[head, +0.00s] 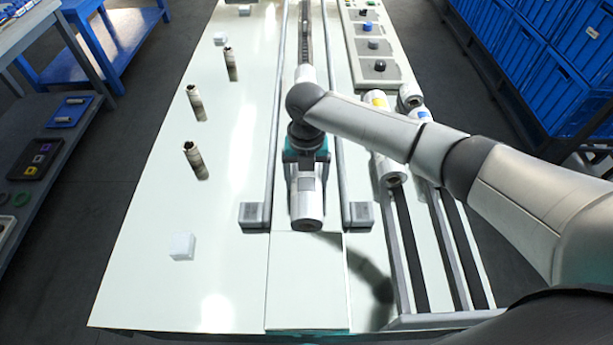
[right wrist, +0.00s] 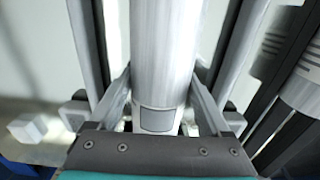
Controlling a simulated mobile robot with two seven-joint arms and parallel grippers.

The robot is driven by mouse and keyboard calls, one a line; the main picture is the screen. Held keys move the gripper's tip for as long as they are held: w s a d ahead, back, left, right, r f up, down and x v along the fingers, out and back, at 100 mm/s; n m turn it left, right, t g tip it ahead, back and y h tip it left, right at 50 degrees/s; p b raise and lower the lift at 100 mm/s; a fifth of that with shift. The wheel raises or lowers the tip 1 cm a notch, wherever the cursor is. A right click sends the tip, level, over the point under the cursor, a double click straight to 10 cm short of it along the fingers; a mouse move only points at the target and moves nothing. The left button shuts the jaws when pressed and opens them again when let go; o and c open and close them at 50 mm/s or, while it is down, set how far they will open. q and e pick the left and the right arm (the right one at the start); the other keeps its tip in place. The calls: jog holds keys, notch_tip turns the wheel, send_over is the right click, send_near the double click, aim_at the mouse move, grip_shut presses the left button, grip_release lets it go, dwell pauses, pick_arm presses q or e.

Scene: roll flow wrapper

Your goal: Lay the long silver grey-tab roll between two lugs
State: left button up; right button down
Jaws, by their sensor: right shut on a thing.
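The long silver roll (head: 306,205) lies lengthwise over the central channel, its near end toward me. Its square grey tab (right wrist: 157,120) shows on top in the right wrist view. My right gripper (head: 305,160) is above the roll, and its two fingers (right wrist: 160,100) are shut on the roll's sides. The gripper and arm hide the roll's middle in the head view. A dark chain track (head: 305,35) runs along the channel beyond it. I cannot make out the lugs beside the roll, nor whether it touches the surface below. My left gripper is not in view.
Grey guide rails (head: 274,150) flank the channel, with grey end blocks (head: 255,214). A rack (head: 400,245) at right holds other rolls, one yellow-tabbed (head: 376,98). Dark-topped cylinders (head: 195,160) and a white cube (head: 182,246) stand at left. A knobbed panel (head: 378,50) is behind.

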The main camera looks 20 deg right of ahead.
jog(key=shift+c, duration=0.5)
grip_release()
jog(key=shift+o, duration=0.5)
jog(key=shift+f, duration=0.1)
notch_tip(320, 180, up, 16)
jog(key=p, duration=0.3)
jog(key=shift+f, duration=0.25)
